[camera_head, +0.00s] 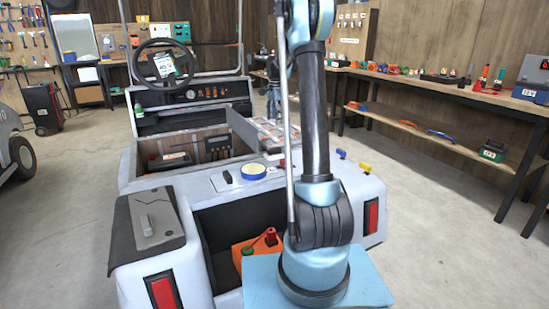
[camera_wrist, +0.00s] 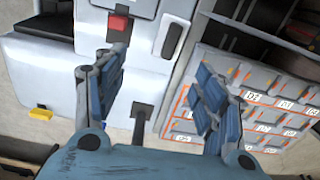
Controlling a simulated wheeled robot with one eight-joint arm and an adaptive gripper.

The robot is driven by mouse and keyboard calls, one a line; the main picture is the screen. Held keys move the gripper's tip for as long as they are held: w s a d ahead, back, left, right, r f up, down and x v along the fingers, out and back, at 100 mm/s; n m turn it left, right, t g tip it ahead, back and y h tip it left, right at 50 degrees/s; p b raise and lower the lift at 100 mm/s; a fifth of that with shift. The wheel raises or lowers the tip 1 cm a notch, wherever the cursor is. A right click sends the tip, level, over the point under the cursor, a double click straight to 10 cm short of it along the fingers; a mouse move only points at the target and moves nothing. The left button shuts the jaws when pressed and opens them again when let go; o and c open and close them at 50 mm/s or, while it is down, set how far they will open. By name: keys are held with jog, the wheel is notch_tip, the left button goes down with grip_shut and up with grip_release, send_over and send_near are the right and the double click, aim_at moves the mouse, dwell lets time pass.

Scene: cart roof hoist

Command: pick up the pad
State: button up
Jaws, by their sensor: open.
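No thing is clearly marked as the pad, and I cannot tell which one it is. A round blue disc with a pale yellow top (camera_head: 253,171) lies flat on the cart's light grey rear deck. A small black block (camera_head: 228,177) is just left of it. A dark mat with a grey plate and raised handle (camera_head: 157,222) lies on the cart's rear left corner. My gripper (camera_wrist: 158,80) is open over the cart, with nothing seen held between its blue fingers. A small dark post (camera_wrist: 139,112) shows between them. The gripper is outside the head view.
A labelled drawer unit (camera_wrist: 255,105) is beside the right finger, and a red block (camera_wrist: 118,24) is beyond the left. An orange box (camera_head: 258,244) sits in the cart's rear recess. A loaded workbench (camera_head: 460,90) stands at right. Floor between is clear.

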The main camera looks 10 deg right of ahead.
aim_at(274, 149)
jog(key=shift+m, duration=0.4)
jog(key=w+f, duration=0.1)
jog(key=f, duration=0.5)
jog(key=w+f, duration=0.1)
jog(key=f, duration=0.6)
jog(key=w+f, duration=0.1)
jog(key=f, duration=0.5)
jog(key=shift+a+f, duration=0.1)
jog(key=shift+f, duration=0.15)
jog(key=c, duration=0.8)
